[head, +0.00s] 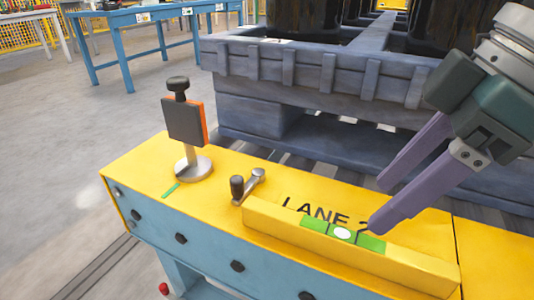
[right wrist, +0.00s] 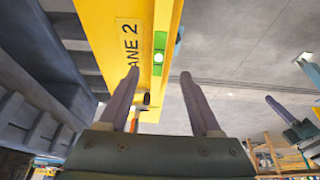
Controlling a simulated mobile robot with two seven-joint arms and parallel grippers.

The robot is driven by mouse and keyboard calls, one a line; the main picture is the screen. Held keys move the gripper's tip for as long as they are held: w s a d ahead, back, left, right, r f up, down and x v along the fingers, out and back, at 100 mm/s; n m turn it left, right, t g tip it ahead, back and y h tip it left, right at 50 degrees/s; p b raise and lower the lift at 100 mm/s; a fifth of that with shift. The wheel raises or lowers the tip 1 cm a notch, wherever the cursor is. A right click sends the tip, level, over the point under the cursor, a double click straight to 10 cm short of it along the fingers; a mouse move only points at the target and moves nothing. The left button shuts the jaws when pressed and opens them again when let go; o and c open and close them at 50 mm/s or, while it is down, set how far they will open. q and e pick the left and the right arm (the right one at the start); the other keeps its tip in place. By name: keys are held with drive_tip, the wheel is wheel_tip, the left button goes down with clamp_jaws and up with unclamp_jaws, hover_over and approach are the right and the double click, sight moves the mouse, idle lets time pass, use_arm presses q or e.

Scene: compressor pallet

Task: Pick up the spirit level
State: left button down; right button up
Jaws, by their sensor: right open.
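The spirit level (head: 290,232) is a long yellow bar with a green vial window, lying along the front edge of the yellow bench top. It also shows in the right wrist view (right wrist: 158,85), running between the finger lines. My right gripper (head: 380,203) is open and empty, with one fingertip close to the vial end and the other farther back. In the right wrist view, its two fingers (right wrist: 160,78) stand apart on either side of the bar; contact cannot be told. What looks like my left gripper (right wrist: 276,108) shows small at the right edge there, its jaws unclear.
The yellow bench top (head: 150,170) carries LANE 2 lettering, a crank handle (head: 247,184) by the level's left end, and a stand with a dark and orange plate (head: 184,122). A grey pallet (head: 300,72) with dark cylinders stands behind. A blue table (head: 130,22) is far left.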

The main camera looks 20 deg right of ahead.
sight(343, 234)
drive_tip(key=b+x, duration=0.2)
drive_tip(key=x, duration=0.2)
drive_tip(key=shift+a+f+b, duration=0.1)
drive_tip(key=shift+f+b, duration=0.2)
drive_tip(key=shift+f, duration=0.05)
drive_tip(key=b+x, duration=0.4)
drive_tip(key=shift+w+f, duration=0.2)
drive_tip(key=shift+f, duration=0.05)
drive_tip(key=shift+w+f, duration=0.1)
drive_tip(key=shift+f, duration=0.15)
drive_tip(key=shift+r, duration=0.1)
drive_tip(key=shift+c, duration=1.4)
clamp_jaws()
